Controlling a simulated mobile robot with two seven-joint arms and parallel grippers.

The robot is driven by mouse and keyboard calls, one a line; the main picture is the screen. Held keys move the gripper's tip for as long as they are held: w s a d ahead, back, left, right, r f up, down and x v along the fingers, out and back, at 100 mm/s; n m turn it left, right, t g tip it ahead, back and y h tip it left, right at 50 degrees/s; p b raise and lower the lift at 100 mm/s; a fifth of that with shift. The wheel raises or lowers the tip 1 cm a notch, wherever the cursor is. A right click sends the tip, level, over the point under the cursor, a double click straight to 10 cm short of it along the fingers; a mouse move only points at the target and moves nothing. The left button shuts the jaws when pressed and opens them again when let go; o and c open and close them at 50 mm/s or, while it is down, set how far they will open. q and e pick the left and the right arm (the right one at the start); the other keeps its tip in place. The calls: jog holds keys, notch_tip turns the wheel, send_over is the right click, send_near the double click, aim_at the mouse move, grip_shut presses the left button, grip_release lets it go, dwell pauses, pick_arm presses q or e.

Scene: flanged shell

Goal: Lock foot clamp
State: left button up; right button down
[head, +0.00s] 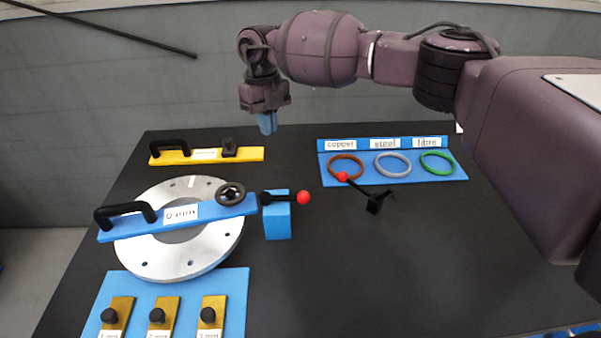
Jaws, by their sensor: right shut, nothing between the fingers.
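A blue bar (186,214) labelled 0 mm lies across a silver flange ring (148,258). It has a black handle at its left and a black handwheel (231,193) near its right end. That end meets a blue block (278,224) with a black lever lying across its top, pointing right to a red knob (304,198). A second black lever clamp (374,205) with a red knob (342,177) stands on the table to the right. No label marks which is the foot clamp. My right gripper (268,124) is shut and empty, pointing down behind the block. My left gripper is out of view.
A yellow bar (207,155) with a handle lies at the back left. A blue board (395,178) at the back holds copper, steel and fibre rings. A blue tray (238,285) with yellow gauges is at the front left. The table's front middle is clear.

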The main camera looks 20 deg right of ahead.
aim_at(290, 197)
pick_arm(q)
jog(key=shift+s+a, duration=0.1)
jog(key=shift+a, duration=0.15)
pick_arm(e)
jog(key=shift+s+d+r+m+g+h, duration=0.2)
jog(key=shift+s+d+m+g+h, duration=0.15)
jog(key=shift+s+d+h, duration=0.35)
pick_arm(q)
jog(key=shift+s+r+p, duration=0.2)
jog(key=shift+p, duration=0.45)
pick_arm(e)
jog(key=s+d+f, duration=0.2)
jog(key=s+f, duration=0.4)
jog(key=f, duration=0.4)
jog(key=shift+s+d+f, duration=0.15)
jog(key=shift+d, duration=0.1)
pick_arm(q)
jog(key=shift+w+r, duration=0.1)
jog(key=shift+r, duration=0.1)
